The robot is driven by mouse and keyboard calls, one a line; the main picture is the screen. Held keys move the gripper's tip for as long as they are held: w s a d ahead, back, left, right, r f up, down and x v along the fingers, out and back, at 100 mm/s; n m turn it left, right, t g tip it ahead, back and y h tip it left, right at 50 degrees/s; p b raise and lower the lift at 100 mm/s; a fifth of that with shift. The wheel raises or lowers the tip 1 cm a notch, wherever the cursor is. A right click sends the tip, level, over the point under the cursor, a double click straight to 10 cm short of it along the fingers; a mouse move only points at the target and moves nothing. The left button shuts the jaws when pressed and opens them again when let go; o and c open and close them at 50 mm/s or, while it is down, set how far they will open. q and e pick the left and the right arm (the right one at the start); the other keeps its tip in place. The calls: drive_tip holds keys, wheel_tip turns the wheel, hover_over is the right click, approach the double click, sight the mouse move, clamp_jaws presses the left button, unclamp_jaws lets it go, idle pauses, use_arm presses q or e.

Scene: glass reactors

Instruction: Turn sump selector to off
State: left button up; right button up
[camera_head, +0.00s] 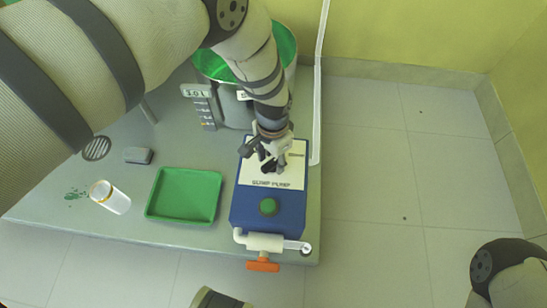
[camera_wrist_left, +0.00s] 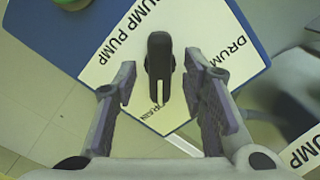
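The sump selector is a black bar knob (camera_wrist_left: 158,65) with a white line, on a white label plate (camera_wrist_left: 110,65) in the left wrist view. The line lies at its lower end, towards a partly hidden word. The plate sits on the blue sump pump box (camera_head: 238,205) in the head view. My left gripper (camera_head: 270,152) is over the plate and mostly hides the knob there. In the left wrist view its fingers (camera_wrist_left: 160,82) are open, one on each side of the knob, with visible gaps. Contact is not visible. My right gripper is not in view.
A green button (camera_head: 268,207) is on the box's near end. A white pipe with an orange valve handle (camera_head: 263,265) is in front. The floor at right is clear.

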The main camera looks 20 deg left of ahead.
use_arm(q)
clamp_jaws()
drive_tip(key=n, duration=0.4)
drive_tip(key=shift+n+p, duration=0.3)
drive_tip(key=shift+n, duration=2)
